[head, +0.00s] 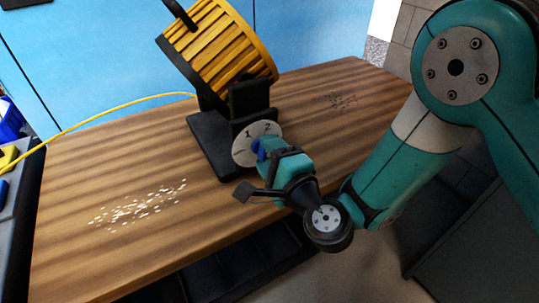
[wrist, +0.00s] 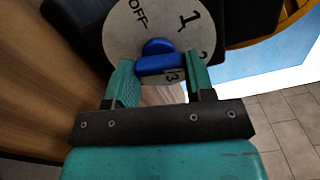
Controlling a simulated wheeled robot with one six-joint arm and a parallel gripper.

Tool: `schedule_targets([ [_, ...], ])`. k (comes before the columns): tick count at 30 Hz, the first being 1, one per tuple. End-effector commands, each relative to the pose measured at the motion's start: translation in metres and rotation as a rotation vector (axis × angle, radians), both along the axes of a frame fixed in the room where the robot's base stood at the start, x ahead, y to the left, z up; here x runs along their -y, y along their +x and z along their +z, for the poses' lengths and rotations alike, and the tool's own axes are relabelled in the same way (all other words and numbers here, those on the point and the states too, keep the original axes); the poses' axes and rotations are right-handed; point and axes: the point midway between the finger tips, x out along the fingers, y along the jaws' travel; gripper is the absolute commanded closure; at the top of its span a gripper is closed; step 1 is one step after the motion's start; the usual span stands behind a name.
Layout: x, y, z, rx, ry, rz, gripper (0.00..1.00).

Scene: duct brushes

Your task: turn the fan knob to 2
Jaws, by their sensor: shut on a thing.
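The fan is a yellow slatted drum (head: 216,52) on a black stand (head: 208,146) on the wooden table. A round white dial (head: 243,145) on its front shows 1 and 2 in the head view. In the wrist view the dial (wrist: 122,28) shows OFF at upper left, 1 at upper right, a partly cut off 2 at right and 3 just below the blue knob (wrist: 160,64). My gripper (wrist: 158,70) is shut on the knob, one finger on each side. The knob's pointing direction is unclear. The head view shows the knob (head: 256,148) partly hidden by my gripper (head: 266,154).
White flakes (head: 135,207) lie scattered on the table's left part, and dark bits (head: 341,100) lie at its back right. A yellow cord (head: 110,107) runs left from the fan. A dark tray (head: 22,205) with blue and yellow items stands at the left edge.

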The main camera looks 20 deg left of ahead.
Motion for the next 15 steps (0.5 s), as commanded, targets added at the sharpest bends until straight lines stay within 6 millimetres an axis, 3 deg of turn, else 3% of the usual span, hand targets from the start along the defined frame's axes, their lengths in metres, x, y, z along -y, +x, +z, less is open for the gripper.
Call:
schedule_targets([
  [15, 0.0008, -0.0002, -0.003, -0.216, 0.179, -0.003, 0.75],
])
